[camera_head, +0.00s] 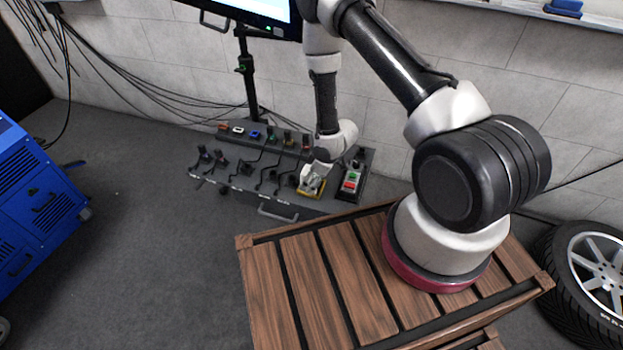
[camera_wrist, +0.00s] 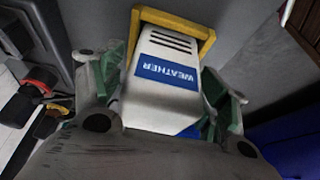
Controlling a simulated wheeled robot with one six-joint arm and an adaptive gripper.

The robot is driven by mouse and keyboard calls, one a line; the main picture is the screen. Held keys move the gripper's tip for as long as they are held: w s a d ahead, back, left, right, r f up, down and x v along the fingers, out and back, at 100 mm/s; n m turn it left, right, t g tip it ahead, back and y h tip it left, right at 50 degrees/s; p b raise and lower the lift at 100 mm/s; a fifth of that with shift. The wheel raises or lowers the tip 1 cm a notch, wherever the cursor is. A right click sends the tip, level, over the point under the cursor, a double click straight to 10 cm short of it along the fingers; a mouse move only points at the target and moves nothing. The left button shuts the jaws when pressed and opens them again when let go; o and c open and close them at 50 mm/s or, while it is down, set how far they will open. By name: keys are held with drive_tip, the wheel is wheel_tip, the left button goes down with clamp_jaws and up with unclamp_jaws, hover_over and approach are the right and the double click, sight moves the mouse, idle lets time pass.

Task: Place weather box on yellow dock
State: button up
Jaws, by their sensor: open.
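The weather box (camera_wrist: 163,77) is white with a blue label reading WEATHER and dark vent slots. In the wrist view it sits within a yellow frame, the yellow dock (camera_wrist: 178,20), whose bar shows along the box's far end and side. My gripper (camera_wrist: 165,90) is open, with its green-padded fingers on either side of the box and small gaps visible. In the head view my gripper (camera_head: 315,172) is low over the yellow dock (camera_head: 309,191) at the right part of the grey console. The box is mostly hidden there by the gripper.
The grey console (camera_head: 235,197) carries several small coloured modules, levers and cables. A control box with green and red buttons (camera_head: 351,183) stands just right of the dock. A monitor stand (camera_head: 247,75) rises behind. A blue cabinet (camera_head: 35,205) is at left, a tire (camera_head: 590,270) at right.

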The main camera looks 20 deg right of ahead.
drive_tip(key=s+d+r+m+t+h, duration=0.15)
drive_tip(key=d+r, duration=0.35)
drive_tip(key=r, duration=0.9)
drive_tip(key=s+d+r+m+h, duration=0.15)
drive_tip(key=d+r, duration=0.35)
drive_tip(key=r, duration=0.9)
drive_tip(key=s+d+r+m+h, duration=0.15)
drive_tip(key=d+r, duration=0.35)
drive_tip(key=r, duration=0.9)
drive_tip(key=s+r+m, duration=0.3)
drive_tip(key=s+r, duration=0.4)
drive_tip(key=s, duration=0.4)
drive_tip(key=s+r+m, duration=0.3)
drive_tip(key=s+r, duration=0.4)
drive_tip(key=s, duration=0.4)
drive_tip(key=shift+r+y, duration=0.25)
drive_tip(key=shift+y, duration=0.1)
